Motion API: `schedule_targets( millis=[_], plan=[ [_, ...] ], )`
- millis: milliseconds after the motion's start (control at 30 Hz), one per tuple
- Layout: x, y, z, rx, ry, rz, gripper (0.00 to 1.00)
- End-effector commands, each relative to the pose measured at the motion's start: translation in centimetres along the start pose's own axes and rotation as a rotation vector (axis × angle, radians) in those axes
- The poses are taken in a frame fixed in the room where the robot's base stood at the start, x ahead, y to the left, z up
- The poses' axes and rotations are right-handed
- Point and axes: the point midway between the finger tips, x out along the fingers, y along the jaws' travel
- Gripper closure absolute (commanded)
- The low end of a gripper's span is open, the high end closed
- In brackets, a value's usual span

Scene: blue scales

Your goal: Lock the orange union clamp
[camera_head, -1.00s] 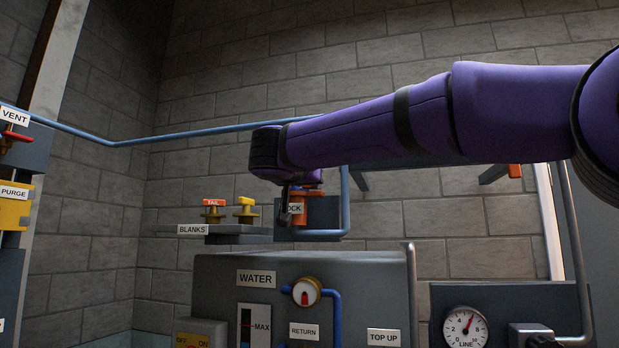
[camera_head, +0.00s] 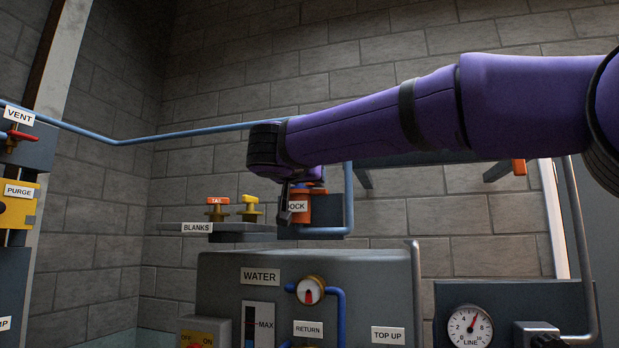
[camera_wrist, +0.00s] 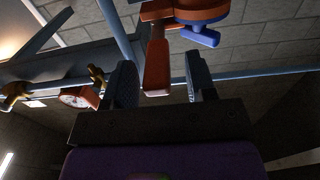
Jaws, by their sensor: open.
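The orange union clamp (camera_head: 303,207) sits at the DOCK block, partly hidden behind my gripper in the head view. In the wrist view its orange body (camera_wrist: 200,12) is at the top, with a blue part under it. An orange lever (camera_wrist: 157,62) hangs down from the clamp side. My gripper (camera_wrist: 160,82) is open, with one finger on each side of the lever's lower end. Gaps show on both sides, so it is not gripped. In the head view my gripper (camera_head: 285,205) is dark and small, just left of the DOCK label.
The BLANKS shelf (camera_head: 215,227) holds an orange-tagged fitting (camera_head: 217,208) and a yellow fitting (camera_head: 250,208) just left of the dock. A blue pipe (camera_head: 349,200) rises right of it. The WATER cabinet (camera_head: 375,275) stands below.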

Motion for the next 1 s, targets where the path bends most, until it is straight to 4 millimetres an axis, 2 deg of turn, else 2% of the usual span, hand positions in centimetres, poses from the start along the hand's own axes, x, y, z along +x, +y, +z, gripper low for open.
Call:
schedule_targets(
  millis=[300,500,700,1000],
  plan=[
    [-6.0,0.0,0.0,0.001,0.000,-0.001,0.49],
    [-8.5,0.0,0.1,0.000,-0.002,0.001,0.49],
    [-9.4,0.0,0.1,0.000,-0.002,0.001,0.49],
    [-9.4,0.0,0.1,-0.001,-0.002,0.001,0.49]
  ],
)
